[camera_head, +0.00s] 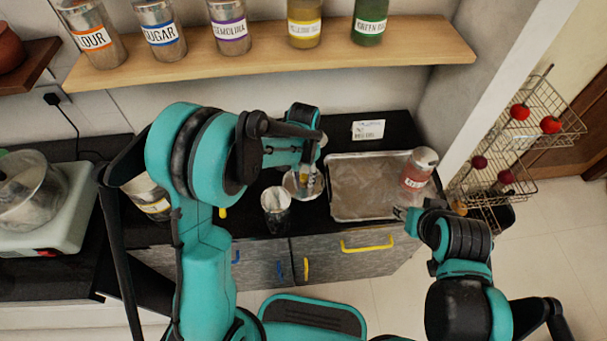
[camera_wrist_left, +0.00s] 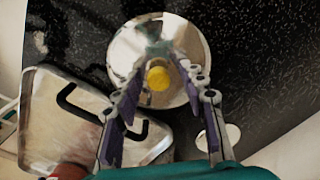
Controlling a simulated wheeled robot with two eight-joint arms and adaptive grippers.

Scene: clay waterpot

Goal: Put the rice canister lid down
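A round shiny metal lid (camera_wrist_left: 180,25) with a yellow knob (camera_wrist_left: 158,78) shows over the dark counter in the left wrist view. In the head view the lid (camera_head: 298,188) is partly hidden behind my left gripper (camera_head: 308,182). The left fingers (camera_wrist_left: 160,85) are spread on either side of the knob, with gaps visible, and look open. A canister with a yellow label (camera_head: 150,197) stands on the left, partly hidden by my left arm; its name is unreadable. My right gripper (camera_head: 402,213) is by the tray's front right corner, its finger state unclear.
A metal tray (camera_head: 360,200) lies right of the lid, with a red-labelled jar (camera_head: 418,172) at its right side. A clear container (camera_head: 276,208) stands near the counter's front edge. A white card (camera_head: 368,130) is behind the tray. A pot (camera_head: 28,185) sits far left.

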